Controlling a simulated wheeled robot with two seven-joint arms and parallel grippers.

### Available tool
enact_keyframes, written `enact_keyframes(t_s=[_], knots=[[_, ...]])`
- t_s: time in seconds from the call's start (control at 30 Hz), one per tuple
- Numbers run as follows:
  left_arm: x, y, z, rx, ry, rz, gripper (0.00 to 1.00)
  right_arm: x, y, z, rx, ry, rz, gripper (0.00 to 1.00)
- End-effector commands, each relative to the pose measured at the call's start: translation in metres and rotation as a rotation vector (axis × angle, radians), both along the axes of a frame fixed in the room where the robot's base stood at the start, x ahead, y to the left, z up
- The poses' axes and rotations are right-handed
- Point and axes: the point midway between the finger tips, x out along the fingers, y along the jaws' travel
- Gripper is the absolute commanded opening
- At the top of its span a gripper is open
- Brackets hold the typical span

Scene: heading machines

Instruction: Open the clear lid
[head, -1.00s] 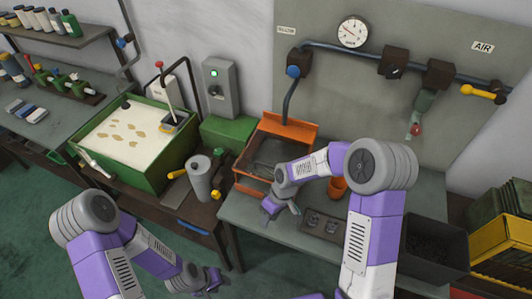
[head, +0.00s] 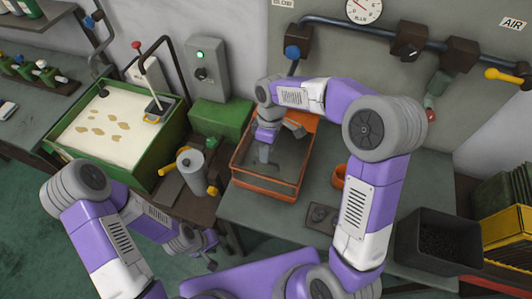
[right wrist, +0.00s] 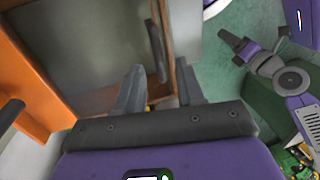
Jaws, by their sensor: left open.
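The clear lid (head: 285,166) has an orange rim and belongs to the orange box on the bench, in the middle of the head view. My right gripper (head: 264,152) is over the lid's left part, pointing down. In the right wrist view its two fingers (right wrist: 160,82) stand apart with nothing clearly held. A brown-red edge and a dark grey bar lie just beyond the fingertips; I cannot tell whether they touch. My left gripper (head: 210,254) is open and low, in front of the bench.
An orange upright panel (right wrist: 30,75) is close at left in the right wrist view. A green tank (head: 112,125) and a grey cylinder (head: 190,168) stand left of the box. An orange cup (head: 339,177) and a dark bin (head: 437,243) are on the right.

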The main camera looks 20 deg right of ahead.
Motion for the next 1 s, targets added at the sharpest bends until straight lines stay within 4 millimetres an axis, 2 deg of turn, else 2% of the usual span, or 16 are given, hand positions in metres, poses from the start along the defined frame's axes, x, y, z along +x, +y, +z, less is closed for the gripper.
enact_keyframes(t_s=[0.1,0.2,0.53,0.8,1.0], knots=[[0.001,0.000,-0.001,0.000,-0.002,0.001,0.43,-0.003,0.002,-0.017,-0.001,0.003,0.000,0.38],[0.001,0.000,-0.002,0.000,-0.002,0.001,0.43,-0.004,0.002,-0.025,0.000,0.001,-0.001,0.38],[0.001,0.000,-0.002,0.000,-0.001,0.000,0.43,-0.005,0.003,-0.030,0.000,0.000,-0.002,0.38],[0.001,0.000,-0.002,0.000,-0.001,0.000,0.43,-0.005,0.003,-0.029,0.000,0.000,-0.002,0.00],[0.001,0.000,-0.002,0.000,-0.002,0.001,0.43,-0.005,0.003,-0.029,0.000,0.000,-0.001,0.00]])
